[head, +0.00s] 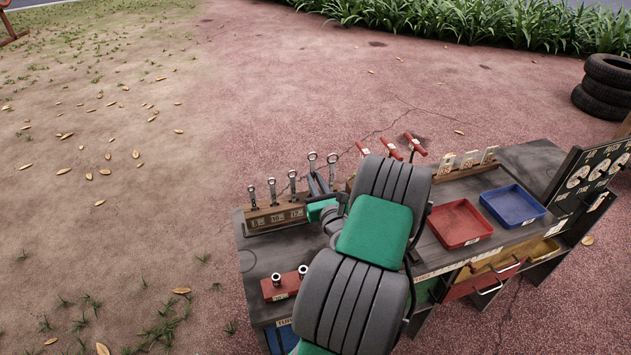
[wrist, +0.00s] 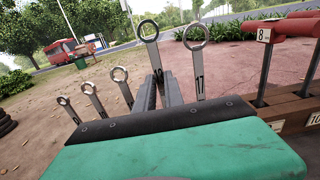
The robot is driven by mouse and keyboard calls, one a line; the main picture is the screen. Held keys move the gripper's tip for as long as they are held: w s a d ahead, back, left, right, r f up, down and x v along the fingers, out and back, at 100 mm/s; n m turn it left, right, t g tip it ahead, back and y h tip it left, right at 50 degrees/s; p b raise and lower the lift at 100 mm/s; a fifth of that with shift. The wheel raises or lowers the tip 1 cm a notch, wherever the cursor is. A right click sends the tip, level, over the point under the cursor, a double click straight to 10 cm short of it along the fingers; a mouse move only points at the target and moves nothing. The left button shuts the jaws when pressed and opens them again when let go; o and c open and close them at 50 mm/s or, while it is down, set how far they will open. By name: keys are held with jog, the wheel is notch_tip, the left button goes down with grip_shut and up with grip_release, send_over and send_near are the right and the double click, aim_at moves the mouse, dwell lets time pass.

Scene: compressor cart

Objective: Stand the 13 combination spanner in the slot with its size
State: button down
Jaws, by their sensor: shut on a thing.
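The held combination spanner (wrist: 149,32) is upright, ring end up, with a number on its shank too small to read surely. My gripper (wrist: 160,88) is shut on its shank. In the head view the spanner's ring (head: 312,158) rises above my gripper (head: 318,184), at the right part of the wooden spanner rack (head: 267,222). Its lower end is hidden by my gripper, so I cannot tell whether it is in a slot. A spanner marked 17 (wrist: 196,55) stands just right of it. Three smaller spanners stand to its left, including the nearest one (wrist: 120,75).
A red tray (head: 460,223) and a blue tray (head: 513,205) lie on the cart top further right. A red block with two sockets (head: 284,285) sits in front of the rack.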

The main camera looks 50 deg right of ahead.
jog(key=shift+f+b, duration=1.6)
jog(key=shift+f, duration=0.45)
jog(key=c, duration=1.4)
grip_release()
jog(key=shift+o, duration=0.2)
jog(key=b+v, duration=0.3)
jog(key=v, duration=0.5)
jog(key=shift+w, duration=0.1)
